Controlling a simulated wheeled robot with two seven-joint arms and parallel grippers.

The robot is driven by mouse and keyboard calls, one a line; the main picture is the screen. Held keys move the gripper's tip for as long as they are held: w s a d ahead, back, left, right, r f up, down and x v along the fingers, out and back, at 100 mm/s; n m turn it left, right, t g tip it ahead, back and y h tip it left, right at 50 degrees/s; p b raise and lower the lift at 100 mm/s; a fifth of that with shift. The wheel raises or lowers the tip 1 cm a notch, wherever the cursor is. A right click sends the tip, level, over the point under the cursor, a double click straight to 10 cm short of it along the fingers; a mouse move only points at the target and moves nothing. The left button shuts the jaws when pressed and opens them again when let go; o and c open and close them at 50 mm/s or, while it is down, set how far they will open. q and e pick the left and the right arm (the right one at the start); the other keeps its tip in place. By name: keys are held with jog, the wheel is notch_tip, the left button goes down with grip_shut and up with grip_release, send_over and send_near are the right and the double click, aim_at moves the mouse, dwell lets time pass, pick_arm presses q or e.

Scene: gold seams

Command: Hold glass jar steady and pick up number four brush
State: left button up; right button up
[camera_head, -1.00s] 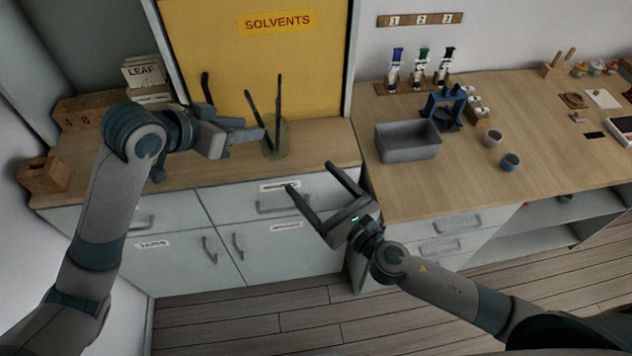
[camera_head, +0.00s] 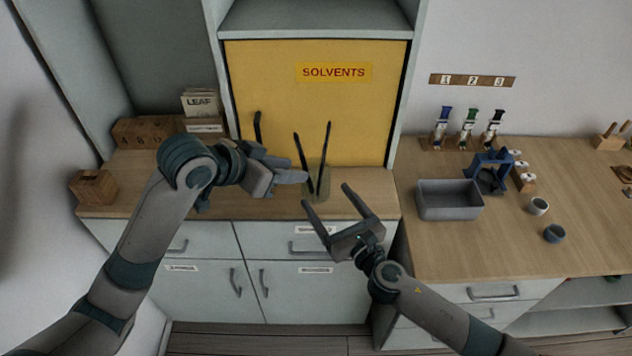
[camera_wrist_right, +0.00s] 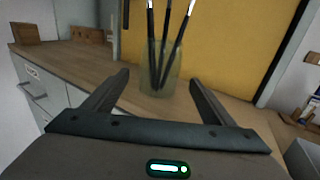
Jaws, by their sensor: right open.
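A greenish glass jar (camera_head: 323,184) stands on the wooden counter before the yellow cabinet. Dark-handled brushes (camera_head: 325,150) lean in it; the right wrist view shows three brushes (camera_wrist_right: 168,32) in the jar (camera_wrist_right: 153,72), with pale ferrules near the top. I cannot read numbers on them. My left gripper (camera_head: 299,170) is left of the jar in the head view, fingers pointing at it; its finger gap is unclear and no contact shows. My right gripper (camera_head: 325,196) is open and empty in front of the jar; its fingers (camera_wrist_right: 158,77) flank the jar in the wrist view.
The yellow solvents cabinet (camera_head: 280,100) rises behind the jar. Wooden boxes (camera_head: 95,187) and a leaf box (camera_head: 200,103) stand left. A grey bin (camera_head: 449,200), a blue stand (camera_head: 490,172) and small cups (camera_head: 538,206) are on the right counter.

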aim_at(316, 182)
jog(key=x, duration=0.7)
jog(key=shift+w, duration=0.15)
jog(key=shift+r, duration=0.1)
